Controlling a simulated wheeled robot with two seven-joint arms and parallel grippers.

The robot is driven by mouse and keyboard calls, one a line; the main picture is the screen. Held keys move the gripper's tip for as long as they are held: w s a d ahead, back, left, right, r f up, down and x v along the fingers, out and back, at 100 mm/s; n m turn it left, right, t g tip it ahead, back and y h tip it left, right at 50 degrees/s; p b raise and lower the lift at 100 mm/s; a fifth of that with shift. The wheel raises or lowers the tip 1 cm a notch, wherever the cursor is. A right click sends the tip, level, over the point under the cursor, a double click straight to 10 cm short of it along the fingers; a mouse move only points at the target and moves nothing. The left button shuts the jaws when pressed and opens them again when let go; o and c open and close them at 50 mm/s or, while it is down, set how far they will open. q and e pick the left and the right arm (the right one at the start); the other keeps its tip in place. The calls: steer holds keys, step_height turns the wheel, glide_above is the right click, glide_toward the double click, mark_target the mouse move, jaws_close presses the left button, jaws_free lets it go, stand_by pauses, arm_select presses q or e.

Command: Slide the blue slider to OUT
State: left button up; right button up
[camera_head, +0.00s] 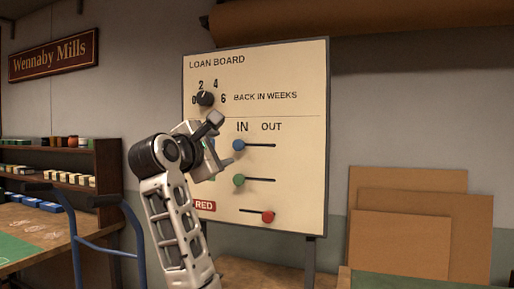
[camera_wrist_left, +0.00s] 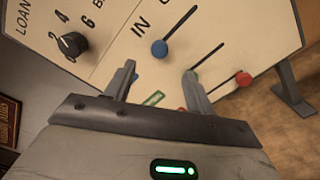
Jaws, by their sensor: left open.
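The blue slider (camera_head: 239,145) is a round knob at the left end of its horizontal slot on the loan board (camera_head: 300,80), under the word IN. OUT is printed to the right, above the slot. In the left wrist view the blue knob (camera_wrist_left: 159,48) is ahead of the fingers, with its slot free beyond it. My left gripper (camera_head: 220,140) is open and empty, just left of the blue knob and apart from it. Its two fingers (camera_wrist_left: 160,82) are spread in the wrist view. My right gripper is not in view.
A green slider (camera_head: 239,180) sits at the left of its slot below, and a red slider (camera_head: 268,217) at the right of the lowest slot. A black dial (camera_head: 205,98) is at upper left. Brown panels (camera_head: 410,225) lean at right. Shelves (camera_head: 60,165) stand at left.

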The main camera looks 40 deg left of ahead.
mark_target(237, 146)
arm_select(q)
steer(key=p+x, duration=0.1)
steer(key=x, duration=0.8)
steer(key=shift+w, duration=0.25)
steer(key=shift+w+p, duration=0.1)
steer(key=shift+p, duration=0.2)
steer(key=shift+a, duration=0.1)
steer(key=c, duration=0.8)
steer(key=shift+o, duration=0.2)
steer(key=shift+f, duration=0.1)
